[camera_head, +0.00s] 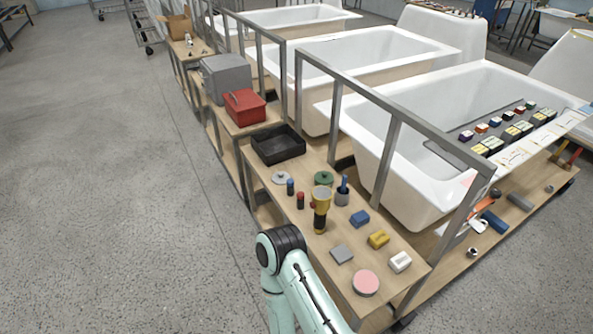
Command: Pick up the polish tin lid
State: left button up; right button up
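Three round flat things lie on the wooden bench top, and I cannot tell for sure which is the polish tin lid. A grey disc (281,178) with a small raised middle lies near the black tray. A green round thing (323,178) sits to its right. A pink-topped round tin or disc (365,283) with a pale rim lies at the near end of the bench. One mint-green arm of mine with a black joint reaches in from the bottom, left of the pink disc. Neither gripper shows.
Blue, yellow, white and grey blocks lie nearer. A black tray (278,145) stands behind. A metal rail (388,163) and white bathtubs border the right; floor at left is clear.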

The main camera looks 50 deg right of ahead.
aim_at(279, 177)
jog(key=i+z, duration=0.65)
jog(key=z, duration=0.25)
jog(key=i+j+z, duration=0.15)
jog(key=i+z, duration=0.3)
jog(key=i+j+z, duration=0.25)
jog(key=z, duration=0.25)
jog(key=i+j+z, duration=0.45)
jog(key=k, duration=0.1)
